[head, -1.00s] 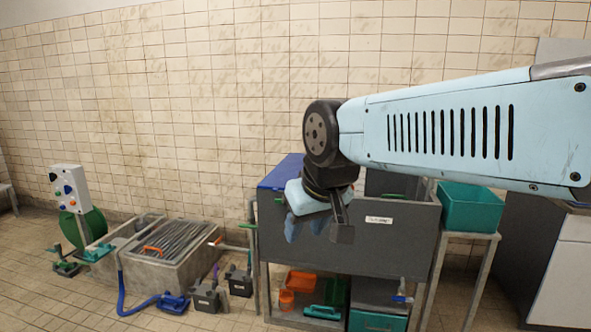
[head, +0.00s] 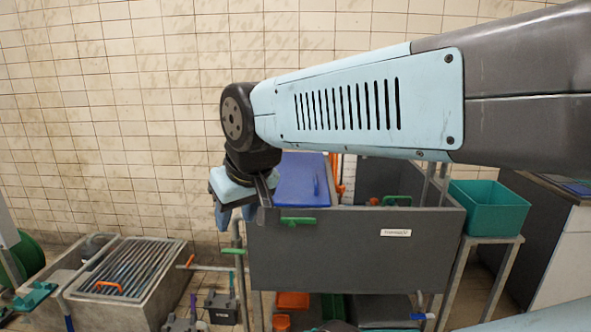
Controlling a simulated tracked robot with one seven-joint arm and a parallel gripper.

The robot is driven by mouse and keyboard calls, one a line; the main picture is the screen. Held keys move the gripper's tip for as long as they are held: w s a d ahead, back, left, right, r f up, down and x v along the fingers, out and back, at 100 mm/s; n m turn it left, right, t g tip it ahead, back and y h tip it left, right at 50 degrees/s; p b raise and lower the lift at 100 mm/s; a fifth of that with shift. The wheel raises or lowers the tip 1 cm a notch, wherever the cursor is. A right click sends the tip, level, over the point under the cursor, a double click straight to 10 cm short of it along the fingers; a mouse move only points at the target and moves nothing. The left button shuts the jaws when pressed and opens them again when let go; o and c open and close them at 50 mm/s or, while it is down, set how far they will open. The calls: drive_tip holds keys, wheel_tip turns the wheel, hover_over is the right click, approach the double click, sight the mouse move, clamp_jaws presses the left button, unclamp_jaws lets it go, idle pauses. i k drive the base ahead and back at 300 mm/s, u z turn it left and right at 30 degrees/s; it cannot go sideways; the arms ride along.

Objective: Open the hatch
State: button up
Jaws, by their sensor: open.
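No part is marked as the hatch, and I cannot tell which one is meant. A flat blue lid (head: 302,180) with a small blue handle covers the left part of the grey bin (head: 345,255). A barred grate (head: 125,268) with an orange handle (head: 109,287) lies over the concrete trough (head: 160,297) at the lower left. My gripper (head: 243,212) is open and empty, pointing down. In the picture it is just left of the blue lid, over the bin's left front corner. My wrist and forearm cross above the bin and hide part of its back.
Green handles show on the bin's front (head: 298,220) and inside it. A teal crate (head: 491,207) stands on a stand at the right. Pipes (head: 237,270) with small valve handles stand between trough and bin. Orange and green items lie below the bin.

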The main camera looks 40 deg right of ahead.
sight(303, 182)
drive_tip(key=z, duration=0.5)
drive_tip(key=i, duration=1)
drive_tip(key=z, duration=0.8)
drive_tip(key=k, duration=0.9)
drive_tip(key=z, duration=0.2)
drive_tip(key=i, duration=0.9)
drive_tip(key=u, duration=0.1)
